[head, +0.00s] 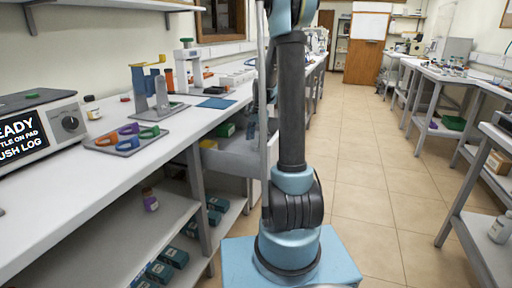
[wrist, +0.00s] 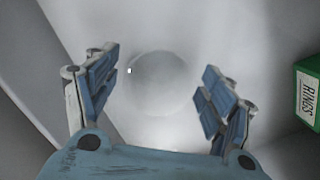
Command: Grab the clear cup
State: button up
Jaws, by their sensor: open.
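The clear cup (wrist: 161,84) shows in the wrist view as a faint, see-through round shape against a pale grey surface. My gripper (wrist: 160,68) is open, with one blue-padded finger to the left of the cup and one to the right. There are visible gaps between the cup and both fingers, and I cannot tell how far below the fingertips it lies. In the head view I cannot make out the cup, and my arm hides the area around the gripper.
A green box marked RINGS (wrist: 307,92) is right of the gripper. The bench (head: 66,185) on the left carries a display device (head: 40,132), a tray of coloured rings (head: 127,141) and a blue mat (head: 216,103). The tiled floor (head: 375,160) to the right is clear.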

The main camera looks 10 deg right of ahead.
jog(key=shift+f, duration=0.1)
jog(key=c, duration=1.2)
